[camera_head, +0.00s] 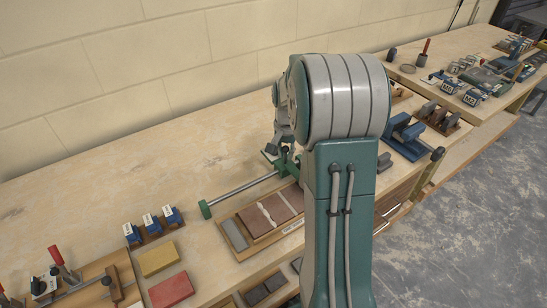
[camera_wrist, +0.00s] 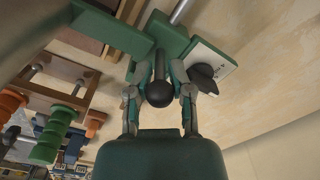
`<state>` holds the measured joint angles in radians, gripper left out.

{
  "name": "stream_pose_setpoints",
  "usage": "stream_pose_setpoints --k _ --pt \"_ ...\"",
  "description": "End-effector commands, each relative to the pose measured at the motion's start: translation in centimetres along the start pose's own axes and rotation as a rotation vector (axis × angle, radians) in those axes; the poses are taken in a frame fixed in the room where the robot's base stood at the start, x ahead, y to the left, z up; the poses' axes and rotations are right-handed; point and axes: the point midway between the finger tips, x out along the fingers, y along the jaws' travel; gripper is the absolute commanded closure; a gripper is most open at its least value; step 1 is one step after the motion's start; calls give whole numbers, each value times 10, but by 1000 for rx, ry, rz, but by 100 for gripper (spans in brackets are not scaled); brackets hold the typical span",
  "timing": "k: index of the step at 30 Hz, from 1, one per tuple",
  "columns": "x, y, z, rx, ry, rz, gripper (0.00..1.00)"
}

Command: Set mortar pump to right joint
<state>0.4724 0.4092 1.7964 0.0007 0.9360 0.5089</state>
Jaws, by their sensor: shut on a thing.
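The mortar pump (camera_wrist: 180,42) shows in the wrist view as a green body with a steel tube at the top. A white plate (camera_wrist: 215,62) with small dark marks, too small to read, and a dark pointed knob (camera_wrist: 203,78) is on its right side. A dark ball-ended lever (camera_wrist: 158,94) stands out from the body toward the camera. My gripper (camera_wrist: 158,84) is shut on this lever, one finger on each side. In the head view, the pump's green body (camera_head: 285,163) and long steel tube (camera_head: 245,188) show left of my arm, which hides much of them and the gripper.
A wooden tray with brown tiles (camera_head: 264,217) lies close in front of the tube. Small blue blocks (camera_head: 152,223), yellow (camera_head: 158,259) and red bricks (camera_head: 171,290) are at the front left. A blue tool (camera_head: 404,137) stands right of my arm. The bench behind the tube is bare up to the wall.

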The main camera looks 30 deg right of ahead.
Motion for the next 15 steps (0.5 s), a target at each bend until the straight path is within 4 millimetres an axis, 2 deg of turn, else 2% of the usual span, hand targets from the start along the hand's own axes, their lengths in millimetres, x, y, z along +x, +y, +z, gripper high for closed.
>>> stream_pose_setpoints --k 11,12,13,15 --pt "-3 1 -4 0 6 -3 100" --pt "-3 1 -4 0 6 -3 68" --pt "-3 1 -4 0 6 -3 55" --pt "-2 1 -4 0 5 -2 52"
